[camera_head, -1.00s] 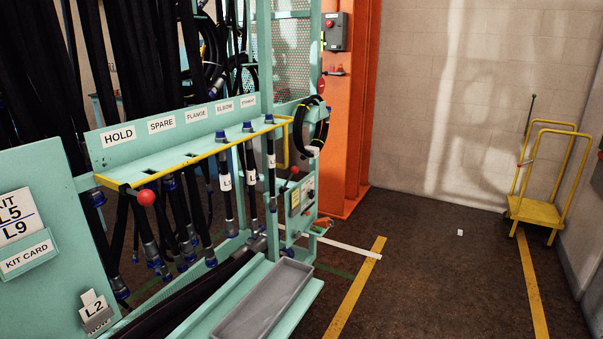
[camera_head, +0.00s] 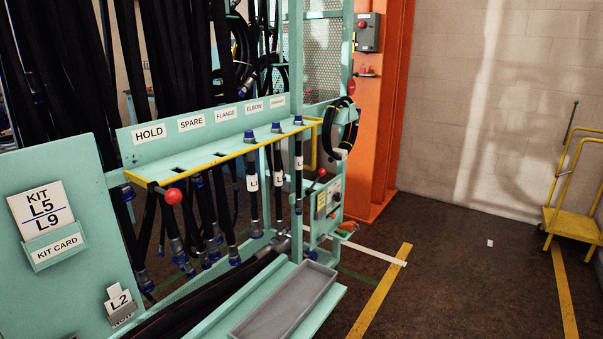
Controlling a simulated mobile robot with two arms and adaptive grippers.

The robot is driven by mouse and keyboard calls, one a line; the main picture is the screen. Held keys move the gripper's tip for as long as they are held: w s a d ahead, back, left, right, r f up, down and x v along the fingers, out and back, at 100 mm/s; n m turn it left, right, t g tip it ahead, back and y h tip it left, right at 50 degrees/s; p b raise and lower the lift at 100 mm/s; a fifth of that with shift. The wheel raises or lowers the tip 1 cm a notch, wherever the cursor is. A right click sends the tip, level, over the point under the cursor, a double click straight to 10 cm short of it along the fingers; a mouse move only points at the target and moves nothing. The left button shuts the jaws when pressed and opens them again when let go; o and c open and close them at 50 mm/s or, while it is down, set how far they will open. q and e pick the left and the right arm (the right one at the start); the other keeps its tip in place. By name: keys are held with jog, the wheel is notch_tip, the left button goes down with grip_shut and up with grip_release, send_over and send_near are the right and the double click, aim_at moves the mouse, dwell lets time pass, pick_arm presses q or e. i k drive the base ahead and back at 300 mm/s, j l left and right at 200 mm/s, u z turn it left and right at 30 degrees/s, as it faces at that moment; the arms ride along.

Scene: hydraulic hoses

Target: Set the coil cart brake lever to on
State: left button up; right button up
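A yellow cart (camera_head: 573,223) stands by the wall at the far right, partly cut off by the picture's edge. It has a yellow tube handle (camera_head: 580,160). A thin dark lever (camera_head: 571,121) with a green tip stands up at its left side, leaning slightly right. I cannot read any on or off marking on it. No coil shows on the cart's deck. Neither of my grippers is in view.
A teal hose rack (camera_head: 60,270) with labelled slots, black hoses and a grey tray (camera_head: 285,310) fills the left. A red ball knob (camera_head: 173,196) sticks out from it. An orange column (camera_head: 385,130) stands behind. The floor (camera_head: 470,280) between rack and cart is clear except a small white scrap (camera_head: 490,243).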

aim_at(322, 172)
jog(key=i+l+u, duration=0.15)
jog(key=u, duration=0.3)
jog(key=i+l+u, duration=0.4)
jog(key=k+j, duration=0.05)
jog(key=j, duration=0.05)
